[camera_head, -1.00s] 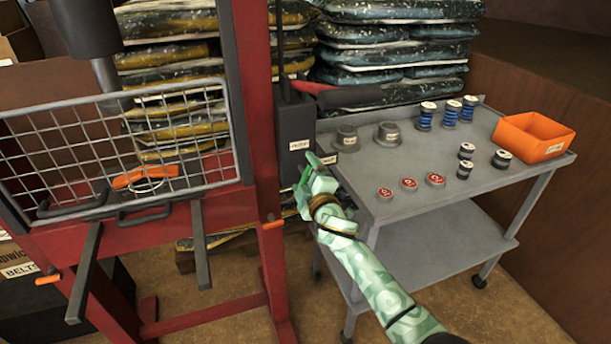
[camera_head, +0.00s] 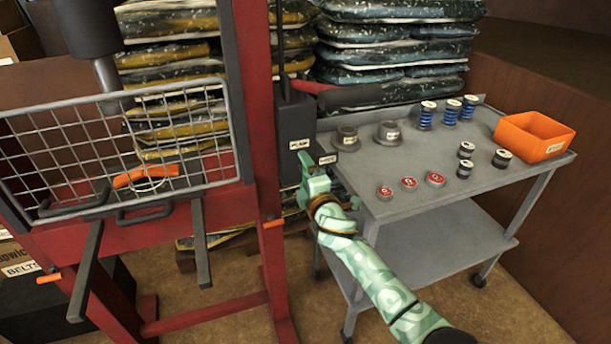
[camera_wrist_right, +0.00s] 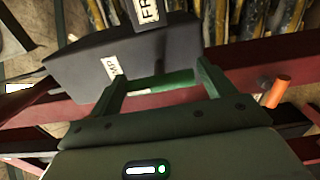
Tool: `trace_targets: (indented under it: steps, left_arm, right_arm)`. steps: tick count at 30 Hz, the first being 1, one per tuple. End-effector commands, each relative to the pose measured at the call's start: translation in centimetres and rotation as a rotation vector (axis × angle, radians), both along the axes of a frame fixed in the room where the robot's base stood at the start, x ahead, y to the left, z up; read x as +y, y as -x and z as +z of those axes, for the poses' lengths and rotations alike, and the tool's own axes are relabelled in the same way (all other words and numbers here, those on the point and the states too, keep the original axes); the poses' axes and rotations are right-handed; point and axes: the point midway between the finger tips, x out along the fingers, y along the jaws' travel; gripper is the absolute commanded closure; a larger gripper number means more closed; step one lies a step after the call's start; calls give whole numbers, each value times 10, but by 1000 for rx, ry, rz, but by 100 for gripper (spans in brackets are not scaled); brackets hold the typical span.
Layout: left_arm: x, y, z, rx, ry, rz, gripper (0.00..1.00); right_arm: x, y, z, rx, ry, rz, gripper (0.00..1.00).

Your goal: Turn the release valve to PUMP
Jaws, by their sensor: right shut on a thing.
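The black pump box (camera_head: 296,122) is on the red press post, with a white PUMP label (camera_head: 299,144) on its front. A second small label plate (camera_head: 327,160) sticks out at its lower right; I cannot read it surely. In the right wrist view my gripper (camera_wrist_right: 162,74) is shut on a green bar, the release valve handle (camera_wrist_right: 160,83), which lies across between the fingers beside the black box (camera_wrist_right: 130,55). The valve's body is mostly hidden. My left gripper is not in view.
A grey cart (camera_head: 400,206) with spools, red-topped pucks and an orange bin (camera_head: 533,136) stands close at right of my arm. The red press frame (camera_head: 255,90) with its wire guard (camera_head: 110,150) is at left. Stacked bags (camera_head: 395,50) are behind.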

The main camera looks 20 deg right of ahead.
Motion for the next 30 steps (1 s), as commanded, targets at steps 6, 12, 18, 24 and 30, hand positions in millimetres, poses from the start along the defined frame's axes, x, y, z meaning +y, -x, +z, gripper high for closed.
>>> trace_targets:
  steps: [6,12,18,24,30]
  left_arm:
    - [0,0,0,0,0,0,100]
    - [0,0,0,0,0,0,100]
    - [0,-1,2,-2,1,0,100]
    - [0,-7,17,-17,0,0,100]
    - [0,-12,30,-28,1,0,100]
  right_arm:
    - [1,1,-3,5,5,1,41]
    - [0,1,-2,3,3,1,0]
    - [0,5,0,1,2,0,0]
    - [-2,42,2,2,2,0,0]
    - [-3,99,1,3,2,0,0]
